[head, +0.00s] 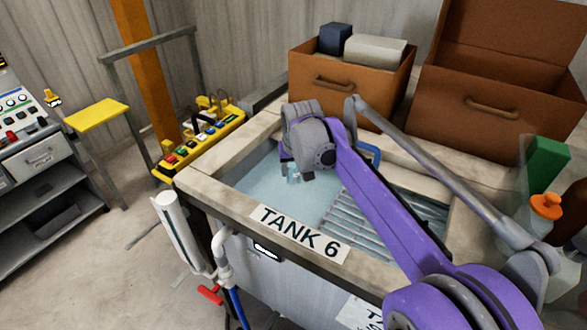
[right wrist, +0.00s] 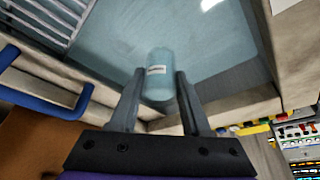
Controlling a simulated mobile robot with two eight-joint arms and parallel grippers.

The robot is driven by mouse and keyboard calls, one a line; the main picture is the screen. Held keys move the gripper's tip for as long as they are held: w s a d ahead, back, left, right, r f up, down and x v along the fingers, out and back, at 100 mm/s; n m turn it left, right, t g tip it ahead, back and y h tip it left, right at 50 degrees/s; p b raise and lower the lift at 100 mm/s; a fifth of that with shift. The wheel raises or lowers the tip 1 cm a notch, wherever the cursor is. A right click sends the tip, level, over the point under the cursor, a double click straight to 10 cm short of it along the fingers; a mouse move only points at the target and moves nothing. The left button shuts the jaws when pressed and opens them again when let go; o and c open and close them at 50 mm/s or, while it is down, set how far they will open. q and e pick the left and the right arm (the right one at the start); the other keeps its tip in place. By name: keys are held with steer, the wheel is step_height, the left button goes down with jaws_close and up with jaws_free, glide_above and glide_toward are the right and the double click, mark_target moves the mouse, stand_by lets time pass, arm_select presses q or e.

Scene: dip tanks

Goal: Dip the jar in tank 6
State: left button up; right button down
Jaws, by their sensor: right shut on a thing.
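Tank 6 (head: 215,172) is a pale-rimmed basin with a "TANK 6" label on its front, holding light blue liquid. My right arm reaches over it from the lower right. My right gripper (head: 290,165) points down over the liquid in the left part of the tank. In the right wrist view, its two fingers (right wrist: 160,92) are shut on a translucent bluish jar (right wrist: 160,68) with a small white label. In the head view only a little of the jar (head: 293,177) shows below the gripper, at the liquid; how deep it sits I cannot tell. My left gripper is not in view.
A slatted metal rack (head: 365,222) lies in the tank's right part, with a blue handle (head: 370,153) at the back. Brown boxes (head: 350,95) stand behind the tank. Bottles, one orange-capped (head: 546,205), stand at right. A yellow control strip (head: 200,143) is at left.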

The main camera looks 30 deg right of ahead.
steer(key=shift+w+r+p, duration=0.15)
steer(key=shift+r+p, duration=1)
steer(key=shift+r, duration=1.25)
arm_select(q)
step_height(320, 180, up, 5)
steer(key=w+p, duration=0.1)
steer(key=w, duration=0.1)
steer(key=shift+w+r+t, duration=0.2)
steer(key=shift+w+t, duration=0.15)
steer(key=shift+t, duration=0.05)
arm_select(e)
steer(key=r, duration=0.5)
steer(key=shift+s+r, duration=0.15)
steer(key=shift+s, duration=0.1)
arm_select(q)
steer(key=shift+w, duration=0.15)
arm_select(e)
steer(key=shift+w, duration=0.15)
